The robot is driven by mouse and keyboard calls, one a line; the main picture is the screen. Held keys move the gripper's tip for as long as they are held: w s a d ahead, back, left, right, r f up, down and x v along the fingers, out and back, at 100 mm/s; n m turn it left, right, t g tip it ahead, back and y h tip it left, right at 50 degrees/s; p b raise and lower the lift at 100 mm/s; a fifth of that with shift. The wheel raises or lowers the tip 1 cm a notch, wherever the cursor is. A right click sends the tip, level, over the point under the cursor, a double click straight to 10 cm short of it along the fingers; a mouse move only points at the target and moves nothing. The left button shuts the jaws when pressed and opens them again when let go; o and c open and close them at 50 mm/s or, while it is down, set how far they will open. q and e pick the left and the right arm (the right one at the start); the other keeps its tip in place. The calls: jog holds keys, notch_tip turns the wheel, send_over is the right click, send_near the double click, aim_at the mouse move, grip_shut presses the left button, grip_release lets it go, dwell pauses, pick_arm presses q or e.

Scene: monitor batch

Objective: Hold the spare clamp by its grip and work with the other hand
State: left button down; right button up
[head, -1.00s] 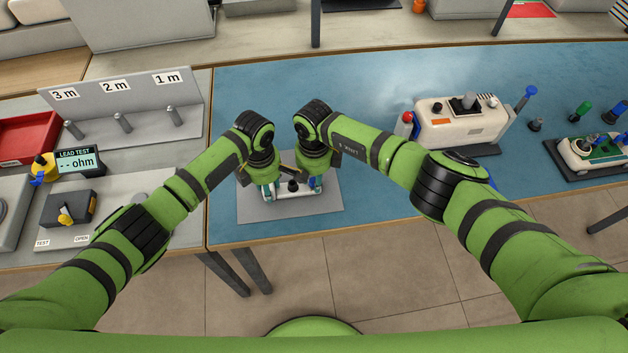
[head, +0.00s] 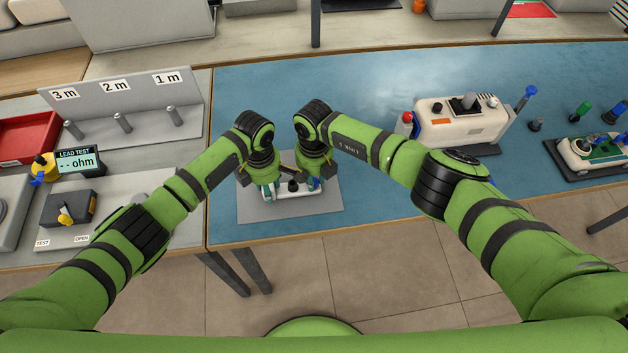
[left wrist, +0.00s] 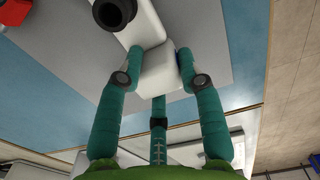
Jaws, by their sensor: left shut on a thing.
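A white piece with a black knob, which looks like the spare clamp (head: 283,193), lies on a grey mat (head: 249,210) at the front of the blue table. My left gripper (head: 268,190) is at its left end. My right gripper (head: 315,185) is at the clamp's right end, beside a small blue part. Its fingers are too small and covered to tell whether they grip.
To the right stand a white device (head: 462,124) with knobs and a red-capped bottle (head: 404,124). Further right is a white fixture (head: 592,153). To the left are a lead tester (head: 79,162), a peg board (head: 125,105) and a red tray (head: 28,137). The blue table behind my grippers is clear.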

jog(key=o, duration=0.5)
jog(key=n, duration=0.8)
notch_tip(320, 180, up, 7)
jog(key=shift+w+f, duration=0.1)
jog(key=w+a+r+m+t+y, duration=0.1)
jog(key=w+a+r+m+y, duration=0.1)
jog(key=r, duration=0.4)
jog(key=w+a+r+m+t+y, duration=0.1)
jog(key=w+a+r+m+y, duration=0.1)
jog(key=w+a+r, duration=0.2)
jog(key=w+a+r+m+y, duration=0.2)
jog(key=w+a+r+y, duration=0.1)
jog(key=r, duration=0.6)
jog(key=shift+w+a+r+t, duration=0.4)
jog(key=shift+w+a, duration=0.05)
jog(key=shift+a, duration=0.2)
